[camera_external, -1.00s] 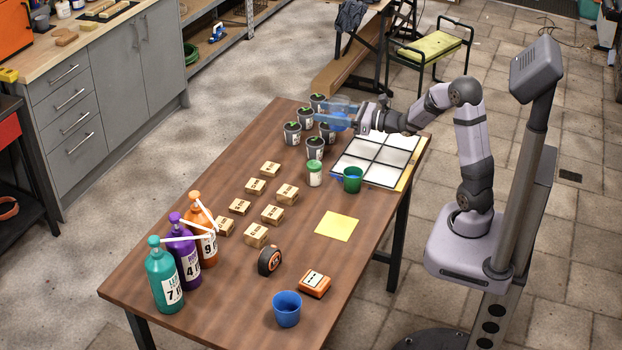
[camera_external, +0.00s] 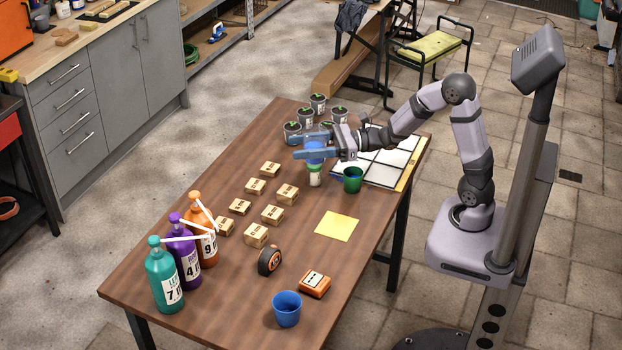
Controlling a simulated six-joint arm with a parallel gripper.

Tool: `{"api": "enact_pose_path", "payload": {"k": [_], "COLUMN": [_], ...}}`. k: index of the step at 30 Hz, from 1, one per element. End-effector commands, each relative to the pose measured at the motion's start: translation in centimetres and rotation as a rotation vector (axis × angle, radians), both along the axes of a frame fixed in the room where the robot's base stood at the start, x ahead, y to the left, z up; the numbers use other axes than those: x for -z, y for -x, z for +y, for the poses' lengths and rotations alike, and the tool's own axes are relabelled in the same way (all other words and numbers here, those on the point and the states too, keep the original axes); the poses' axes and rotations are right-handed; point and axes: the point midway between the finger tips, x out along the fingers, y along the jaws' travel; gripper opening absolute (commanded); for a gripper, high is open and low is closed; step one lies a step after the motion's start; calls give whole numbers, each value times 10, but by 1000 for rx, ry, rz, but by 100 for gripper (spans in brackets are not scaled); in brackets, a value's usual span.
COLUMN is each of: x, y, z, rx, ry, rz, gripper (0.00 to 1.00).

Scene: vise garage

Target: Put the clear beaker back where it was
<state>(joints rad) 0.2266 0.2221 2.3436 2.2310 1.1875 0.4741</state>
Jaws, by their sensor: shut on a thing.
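My gripper (camera_external: 308,147) has blue fingers and is shut on a small blue-looking vessel (camera_external: 315,150), which I take to be the clear beaker. Its clear walls are hard to make out at this size. It is held above the table (camera_external: 190,270), in front of the dark pots.
Several dark pots with green plants (camera_external: 318,103) stand behind the gripper. A green cup (camera_external: 352,180) stands right of the jar by a white gridded board (camera_external: 400,160). Small wooden blocks (camera_external: 271,214), a yellow note (camera_external: 337,226) and a blue cup (camera_external: 286,309) are nearer.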

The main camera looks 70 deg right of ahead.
Motion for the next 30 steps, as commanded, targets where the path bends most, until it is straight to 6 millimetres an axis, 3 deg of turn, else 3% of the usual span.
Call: {"api": "enact_pose_path", "payload": {"k": [1, 6, 12, 22, 30], "x": [-3, -3, -3, -3, 18], "y": [7, 30, 52, 76, 75], "z": [24, 79, 120, 156, 155], "rx": [-54, -187, -292, -388, -386], "ry": [-1, -2, -4, -7, -8], "rz": [0, -2, -3, -3, -1], "gripper": [23, 23, 23, 23, 23]}}
